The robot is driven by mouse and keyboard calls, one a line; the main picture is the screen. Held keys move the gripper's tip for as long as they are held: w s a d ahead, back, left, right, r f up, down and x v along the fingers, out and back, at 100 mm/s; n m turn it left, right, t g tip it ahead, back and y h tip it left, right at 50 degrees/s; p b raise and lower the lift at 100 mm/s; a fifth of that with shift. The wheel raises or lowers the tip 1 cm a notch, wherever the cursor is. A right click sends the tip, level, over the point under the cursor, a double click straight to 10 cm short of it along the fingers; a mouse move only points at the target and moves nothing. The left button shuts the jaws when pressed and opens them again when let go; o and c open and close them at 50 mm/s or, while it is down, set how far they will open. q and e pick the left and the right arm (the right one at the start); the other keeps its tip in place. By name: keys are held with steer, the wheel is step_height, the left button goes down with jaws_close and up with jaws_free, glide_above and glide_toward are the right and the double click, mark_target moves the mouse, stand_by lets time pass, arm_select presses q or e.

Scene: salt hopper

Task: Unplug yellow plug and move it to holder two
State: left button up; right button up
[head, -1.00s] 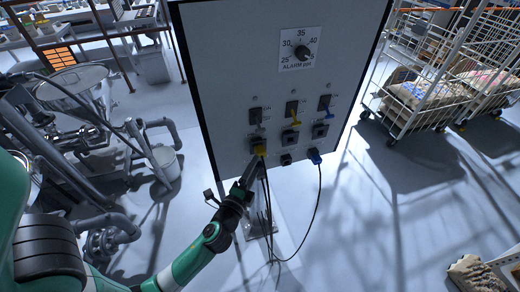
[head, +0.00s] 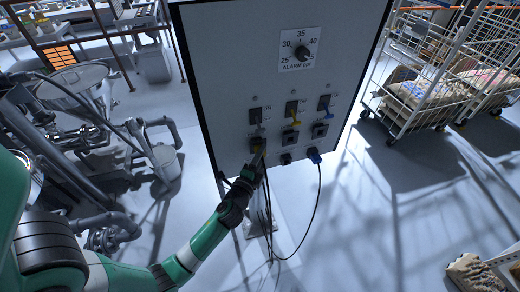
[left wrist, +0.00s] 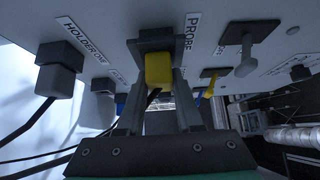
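The yellow plug (left wrist: 158,70) sits in the socket labelled PROBE (left wrist: 164,44) in the left wrist view. In the head view it is a small patch (head: 258,149) at the lower left of the panel, partly hidden by my gripper. My left gripper (left wrist: 159,88) has one finger on each side of the plug, very close to it; whether they press on it is unclear. The gripper also shows in the head view (head: 256,160). A dark plug (left wrist: 57,72) is under the HOLDER ONE label (left wrist: 82,38). The holder two label is not readable. My right gripper is not in view.
The panel (head: 240,70) carries a dial (head: 303,52), switches and other sockets, with a blue plug (head: 314,155) at the lower right. Cables hang below it. Pipework (head: 110,225) stands left and a wire trolley (head: 410,110) right. Floor right of the panel is largely clear.

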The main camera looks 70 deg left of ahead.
arm_select(q)
jaws_close()
steer(key=shift+d, duration=0.25)
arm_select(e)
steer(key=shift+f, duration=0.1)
arm_select(q)
steer(key=shift+s+d+b, duration=0.2)
steer(key=shift+d+b, duration=0.7)
steer(key=shift+d, duration=1.6)
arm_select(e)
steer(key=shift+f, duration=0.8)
